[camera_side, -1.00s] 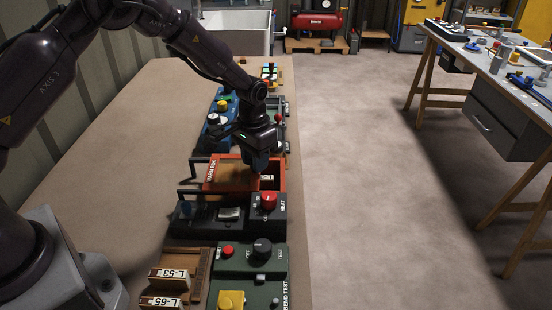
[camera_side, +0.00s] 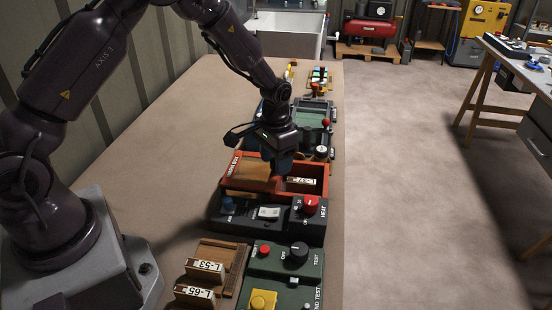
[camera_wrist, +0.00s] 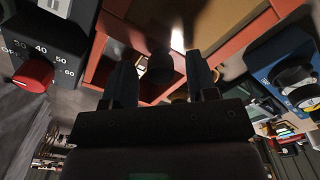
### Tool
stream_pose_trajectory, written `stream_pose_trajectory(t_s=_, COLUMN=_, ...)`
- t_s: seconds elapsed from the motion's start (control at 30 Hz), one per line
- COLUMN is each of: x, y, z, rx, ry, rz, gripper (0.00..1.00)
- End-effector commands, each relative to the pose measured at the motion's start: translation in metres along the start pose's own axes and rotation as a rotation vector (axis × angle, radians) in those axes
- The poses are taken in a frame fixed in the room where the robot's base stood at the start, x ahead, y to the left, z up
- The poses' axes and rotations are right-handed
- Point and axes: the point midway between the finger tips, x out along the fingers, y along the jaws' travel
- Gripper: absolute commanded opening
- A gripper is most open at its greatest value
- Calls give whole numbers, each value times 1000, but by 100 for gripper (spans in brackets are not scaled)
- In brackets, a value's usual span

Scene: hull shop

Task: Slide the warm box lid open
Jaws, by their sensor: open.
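The warm box (camera_side: 232,191) is an orange-red open-topped case on the bench. It also shows in the wrist view (camera_wrist: 233,44). Its wooden-brown lid (camera_side: 250,171) covers the left part. The right part is open, and a white label reading L-37 (camera_side: 302,181) shows inside. My gripper (camera_side: 279,168) points down over the middle of the box, near the lid's right end. In the wrist view my gripper (camera_wrist: 165,82) has its two fingers apart, with a dark rounded shape between them. I cannot tell whether the fingers touch the lid.
A black heater panel with a red knob (camera_side: 311,204) stands directly in front of the box. A green test panel (camera_side: 285,262) and a wooden rack (camera_side: 220,254) with labelled pieces stand nearer. Blue and green devices lie behind. The bench left of the box is clear.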

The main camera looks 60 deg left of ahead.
Motion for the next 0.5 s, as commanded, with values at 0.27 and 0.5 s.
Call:
stream_pose_trajectory(t_s=0.27, x=-29, y=0, z=-1, rx=0, ry=5, rz=-1, gripper=53)
stream_pose_trajectory(t_s=0.5, x=-84, y=0, z=-1, rx=0, ry=6, rz=-1, gripper=53)
